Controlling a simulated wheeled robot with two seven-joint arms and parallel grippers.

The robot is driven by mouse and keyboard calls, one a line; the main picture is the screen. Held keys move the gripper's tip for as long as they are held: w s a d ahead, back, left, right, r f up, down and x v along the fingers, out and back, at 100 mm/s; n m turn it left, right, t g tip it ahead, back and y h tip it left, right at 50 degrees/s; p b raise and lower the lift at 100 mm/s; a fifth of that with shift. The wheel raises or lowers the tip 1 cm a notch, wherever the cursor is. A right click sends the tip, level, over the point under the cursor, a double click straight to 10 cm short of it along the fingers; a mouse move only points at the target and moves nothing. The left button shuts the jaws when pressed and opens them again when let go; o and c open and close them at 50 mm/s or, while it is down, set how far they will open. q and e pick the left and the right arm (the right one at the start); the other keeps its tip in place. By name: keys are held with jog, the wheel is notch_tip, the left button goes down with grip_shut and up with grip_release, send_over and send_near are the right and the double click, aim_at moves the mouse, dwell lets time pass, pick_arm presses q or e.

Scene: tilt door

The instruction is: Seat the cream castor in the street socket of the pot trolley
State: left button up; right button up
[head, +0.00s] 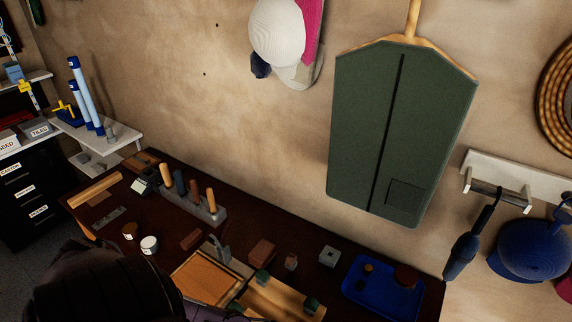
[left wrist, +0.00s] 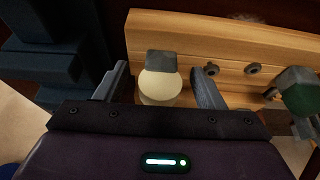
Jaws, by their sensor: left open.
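The cream castor (left wrist: 160,86), a round cream wheel with a grey block on top, shows in the left wrist view. It lies between the fingers of my left gripper (left wrist: 162,78), which is open with a finger on either side and a gap visible around the wheel. The grey block meets the near side of the wooden pot trolley (left wrist: 240,55); I cannot tell whether it sits in a socket. Small round metal fittings show on that wood, and a green castor (left wrist: 298,92) is at its right. In the head view the trolley (head: 285,297) is at the bottom, partly cut off.
In the head view a blue tray (head: 383,293) stands right of the trolley. A wooden tray (head: 205,278) lies to its left, and a tool rack (head: 195,207) stands behind. Small blocks lie between them.

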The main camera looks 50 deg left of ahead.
pick_arm(q)
jog(key=v, duration=0.7)
jog(key=shift+r, duration=0.3)
jog(key=shift+s, duration=0.2)
